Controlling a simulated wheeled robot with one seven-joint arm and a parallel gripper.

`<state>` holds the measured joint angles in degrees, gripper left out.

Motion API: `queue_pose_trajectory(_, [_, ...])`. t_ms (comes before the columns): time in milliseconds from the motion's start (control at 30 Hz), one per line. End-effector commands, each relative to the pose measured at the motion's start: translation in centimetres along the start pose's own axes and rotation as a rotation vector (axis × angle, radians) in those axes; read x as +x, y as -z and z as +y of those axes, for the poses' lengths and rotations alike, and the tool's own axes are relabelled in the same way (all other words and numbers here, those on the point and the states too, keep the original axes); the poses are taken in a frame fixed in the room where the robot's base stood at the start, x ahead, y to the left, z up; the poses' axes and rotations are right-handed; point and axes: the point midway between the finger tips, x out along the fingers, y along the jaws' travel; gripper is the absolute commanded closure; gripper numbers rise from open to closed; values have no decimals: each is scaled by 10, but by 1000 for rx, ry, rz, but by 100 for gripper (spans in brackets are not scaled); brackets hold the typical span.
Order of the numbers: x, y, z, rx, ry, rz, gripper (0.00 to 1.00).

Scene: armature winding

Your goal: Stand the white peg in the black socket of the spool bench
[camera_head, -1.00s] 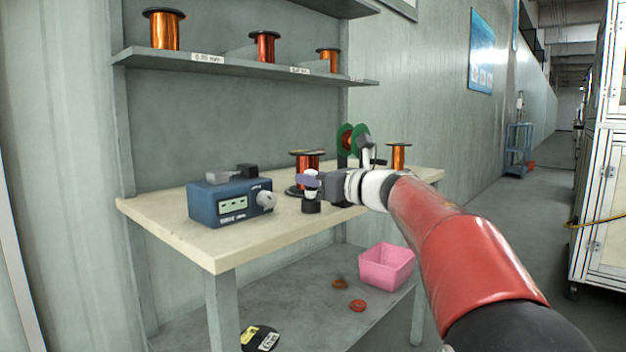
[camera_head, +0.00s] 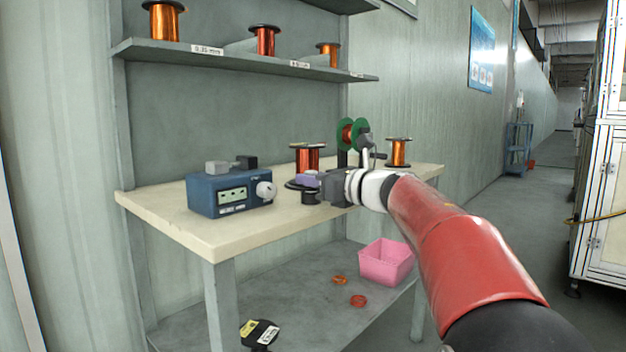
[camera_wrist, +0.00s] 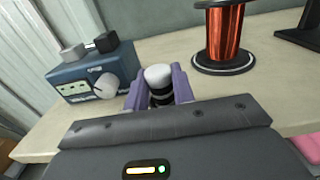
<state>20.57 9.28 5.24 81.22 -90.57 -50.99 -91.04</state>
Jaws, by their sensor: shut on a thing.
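The white peg (camera_wrist: 158,74) shows in the wrist view as a rounded white top between the two purple fingers of my gripper (camera_wrist: 159,90). My gripper is shut on it. Dark and light bands show just below the white top. The black socket (camera_head: 311,197) shows in the head view as a short dark cylinder on the spool bench (camera_head: 180,222), right below my gripper (camera_head: 307,180). The fingers hide the peg in the head view. I cannot tell how deep the peg sits in the socket.
A copper spool (camera_head: 308,158) stands close behind my gripper. A blue meter box (camera_head: 230,195) is to the left. A green-flanged winder (camera_head: 347,133) and another spool (camera_head: 398,152) are at the right. A pink bin (camera_head: 386,262) is below. The bench's front left is clear.

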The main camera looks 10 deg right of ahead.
Motion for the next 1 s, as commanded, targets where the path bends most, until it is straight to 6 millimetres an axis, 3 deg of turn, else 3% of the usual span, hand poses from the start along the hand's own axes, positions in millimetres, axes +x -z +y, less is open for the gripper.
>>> queue_pose_trajectory(367, [0,1,0,0,0,0,93])
queue_pose_trajectory(400, [0,1,0,0,0,0,71])
queue_pose_trajectory(567, [0,1,0,0,0,0,50])
queue_pose_trajectory(867, [-2,1,0,0,1,0,50])
queue_pose_trajectory(1000, [-17,1,0,-1,3,0,50])
